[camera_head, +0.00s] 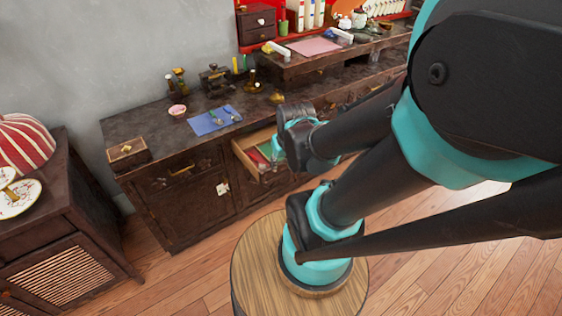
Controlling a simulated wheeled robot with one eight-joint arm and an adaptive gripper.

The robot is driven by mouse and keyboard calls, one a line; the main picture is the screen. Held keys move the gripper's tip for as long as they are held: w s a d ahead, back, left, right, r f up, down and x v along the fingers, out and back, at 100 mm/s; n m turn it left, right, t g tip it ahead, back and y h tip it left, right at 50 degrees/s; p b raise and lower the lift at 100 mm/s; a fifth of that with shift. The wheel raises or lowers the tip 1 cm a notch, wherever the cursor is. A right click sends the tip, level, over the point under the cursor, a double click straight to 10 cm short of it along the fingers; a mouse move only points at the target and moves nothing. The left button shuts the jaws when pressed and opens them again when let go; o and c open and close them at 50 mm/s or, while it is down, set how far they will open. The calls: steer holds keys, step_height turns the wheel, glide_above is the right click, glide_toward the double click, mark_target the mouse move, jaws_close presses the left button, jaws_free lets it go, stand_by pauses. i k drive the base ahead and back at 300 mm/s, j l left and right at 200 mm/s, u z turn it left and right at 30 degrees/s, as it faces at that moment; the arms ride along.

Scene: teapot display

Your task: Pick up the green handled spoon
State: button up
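A blue mat (203,126) lies on the dark wooden cabinet. Small thin items lie on it, one with a greenish part (232,113); it may be the green handled spoon, but it is too small to be sure. An open drawer (243,155) below holds flat green and red things. My black and teal arm reaches in from the right, and its far part hangs in front of the drawer's right side. I cannot make out my gripper's fingers there, nor whether they hold anything.
A small pink bowl (177,110), brass pieces and a small wooden box (127,153) stand on the cabinet top (140,122). A round wooden top (258,262) is below my arm. A side cabinet with a striped red lampshade (24,143) stands left. Open floor lies between.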

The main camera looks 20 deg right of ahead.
mark_target(219, 122)
steer(key=i+j+u, duration=0.25)
steer(key=i+j, duration=0.55)
steer(key=i, duration=0.1)
